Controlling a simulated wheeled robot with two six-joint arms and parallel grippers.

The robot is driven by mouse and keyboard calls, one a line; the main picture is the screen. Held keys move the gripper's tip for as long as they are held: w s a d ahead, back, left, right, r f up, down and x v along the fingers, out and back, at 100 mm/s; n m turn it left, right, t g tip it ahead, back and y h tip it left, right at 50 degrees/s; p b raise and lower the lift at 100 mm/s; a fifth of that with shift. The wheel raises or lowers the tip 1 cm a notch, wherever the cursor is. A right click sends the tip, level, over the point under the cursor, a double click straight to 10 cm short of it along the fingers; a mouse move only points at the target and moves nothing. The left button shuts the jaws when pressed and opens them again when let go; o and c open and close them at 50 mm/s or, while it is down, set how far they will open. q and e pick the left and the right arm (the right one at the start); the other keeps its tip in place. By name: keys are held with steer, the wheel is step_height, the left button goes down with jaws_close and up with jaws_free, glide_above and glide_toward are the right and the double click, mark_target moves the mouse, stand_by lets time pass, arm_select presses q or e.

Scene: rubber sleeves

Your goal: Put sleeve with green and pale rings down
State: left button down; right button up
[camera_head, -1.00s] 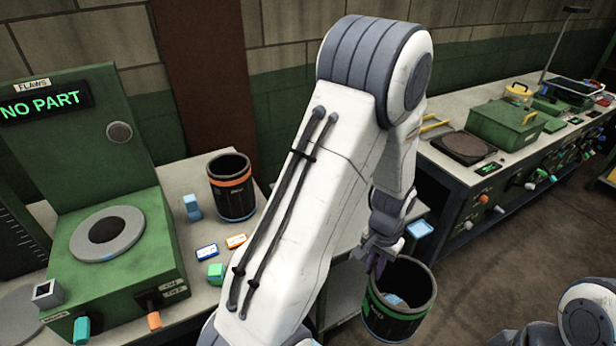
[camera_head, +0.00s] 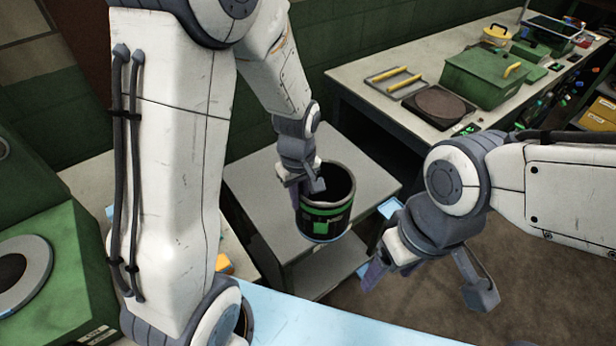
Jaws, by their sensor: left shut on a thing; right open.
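The sleeve (camera_head: 338,218) is a black, upright cylinder with green rings, a green patch and a pale ring at its lower edge. My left gripper (camera_head: 306,196) is shut on the near left side of its rim. The sleeve shows over the front part of a small grey table (camera_head: 262,178); I cannot tell whether its base touches the top. The fingertips are partly hidden against the sleeve. My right gripper (camera_head: 425,285) is open and empty, with its fingers wide apart, to the right of and below the sleeve in the picture.
The small table's top is bare left of the sleeve. A pale blue piece (camera_head: 390,208) sits at its right corner. Behind, a long bench (camera_head: 372,103) holds a green box (camera_head: 485,78) and a dark round plate (camera_head: 438,106). A green machine (camera_head: 68,250) stands at left.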

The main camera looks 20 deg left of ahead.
mark_target(312, 203)
arm_select(q)
steer(key=s+d+r+n, duration=0.1)
steer(key=n, duration=0.2)
steer(key=d+r+n, duration=0.1)
steer(key=n, duration=0.2)
steer(key=s+d+r+n, duration=0.1)
steer(key=n, duration=0.2)
steer(key=shift+s+d+r, duration=0.25)
steer(key=shift+s, duration=0.1)
steer(key=n, duration=0.3)
steer(key=shift+s+d+r, duration=0.35)
steer(key=shift+r, duration=0.05)
steer(key=shift+w+a+f, duration=0.15)
steer(key=shift+w+a, duration=0.05)
steer(key=w+a+f+p, duration=0.1)
steer(key=w+a+f, duration=0.1)
steer(key=w+f, duration=0.1)
steer(key=w+a+f+p, duration=0.1)
steer(key=w+a+f, duration=0.1)
steer(key=f, duration=0.1)
steer(key=w+a+f+p, duration=0.1)
steer(key=w+a+f, duration=0.1)
steer(key=w+f, duration=0.1)
steer(key=shift+w+a+f+p, duration=0.25)
steer(key=shift+w+f+p, duration=0.1)
steer(key=shift+f, duration=0.5)
